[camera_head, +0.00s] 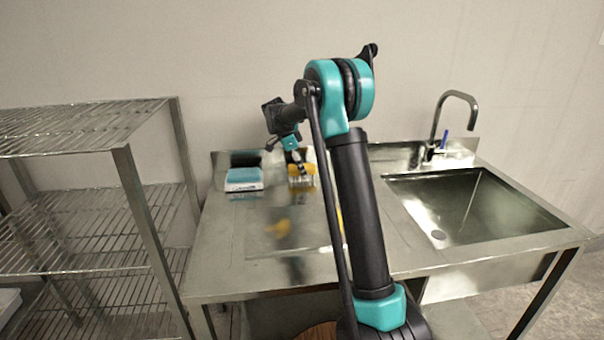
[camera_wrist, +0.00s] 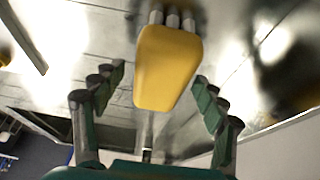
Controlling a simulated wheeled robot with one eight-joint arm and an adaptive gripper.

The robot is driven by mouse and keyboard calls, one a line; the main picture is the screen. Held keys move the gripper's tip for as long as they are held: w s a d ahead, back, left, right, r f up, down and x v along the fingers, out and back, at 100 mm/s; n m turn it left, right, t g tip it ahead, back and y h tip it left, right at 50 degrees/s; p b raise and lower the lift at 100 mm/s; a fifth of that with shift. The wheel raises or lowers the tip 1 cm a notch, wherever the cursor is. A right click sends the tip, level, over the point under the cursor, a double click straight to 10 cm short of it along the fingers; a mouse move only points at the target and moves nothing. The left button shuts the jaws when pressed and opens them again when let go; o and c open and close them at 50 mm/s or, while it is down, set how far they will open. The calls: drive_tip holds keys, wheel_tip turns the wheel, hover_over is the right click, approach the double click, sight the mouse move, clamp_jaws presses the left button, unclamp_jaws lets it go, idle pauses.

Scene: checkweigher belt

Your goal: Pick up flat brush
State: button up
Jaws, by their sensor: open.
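A yellow, rounded, block-like thing (camera_wrist: 168,65) with grey tube-like ends at its top edge shows between the fingers in the wrist view. It may be the flat brush, but I cannot tell for sure. My gripper (camera_wrist: 158,85) is open, with one dark green finger on each side of it and visible gaps to both. In the head view my gripper (camera_head: 297,160) points down just above a small yellow and white thing (camera_head: 302,182) at the back of the steel counter. The gripper partly hides that thing, and contact cannot be told.
A teal and white box-like device (camera_head: 243,179) stands left of the gripper on the counter (camera_head: 220,245). A sink (camera_head: 470,210) with a tap (camera_head: 440,125) is at the right. A wire shelf rack (camera_head: 95,195) stands at the left. My arm hides the middle of the counter.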

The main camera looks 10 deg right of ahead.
drive_tip(key=shift+f, duration=0.2)
idle(0.3)
drive_tip(key=c, duration=1.3)
drive_tip(key=shift+c, duration=0.2)
wheel_tip(320, 180, up, 20)
drive_tip(key=shift+r, duration=0.25)
